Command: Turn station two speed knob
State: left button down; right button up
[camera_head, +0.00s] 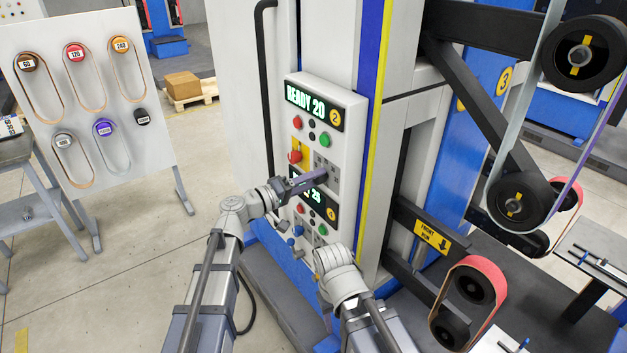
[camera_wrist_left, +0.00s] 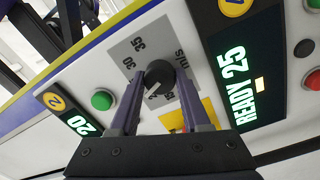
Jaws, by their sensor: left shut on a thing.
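The station two panel has a lit display reading READY 20 (camera_head: 312,108) with a yellow badge 2. Below it is a grey dial plate (camera_head: 320,162) with the speed knob. In the left wrist view the black knob (camera_wrist_left: 158,74) sits on that plate, which is marked in m/s with 30 and 35 legible. My left gripper (camera_head: 322,179) reaches the plate from the left, and its two fingers (camera_wrist_left: 157,92) are shut on the knob, one on each side. My right wrist shows low in front of the panel, but its fingers are hidden.
A green button (camera_head: 325,139) and a red button (camera_head: 297,122) sit above the dial. A red switch on a yellow plate (camera_head: 297,150) is close to the left gripper. A lower display (camera_wrist_left: 236,85) reads READY 25. Belt wheels (camera_head: 520,200) stand to the right.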

pick_arm(q)
jog(key=shift+n, duration=1.9)
jog(key=shift+c, duration=1.8)
grip_release()
jog(key=shift+s+a, duration=0.1)
jog(key=v, duration=0.7)
jog(key=shift+s+a, duration=0.2)
jog(key=shift+a, duration=0.1)
jog(key=shift+f, duration=0.1)
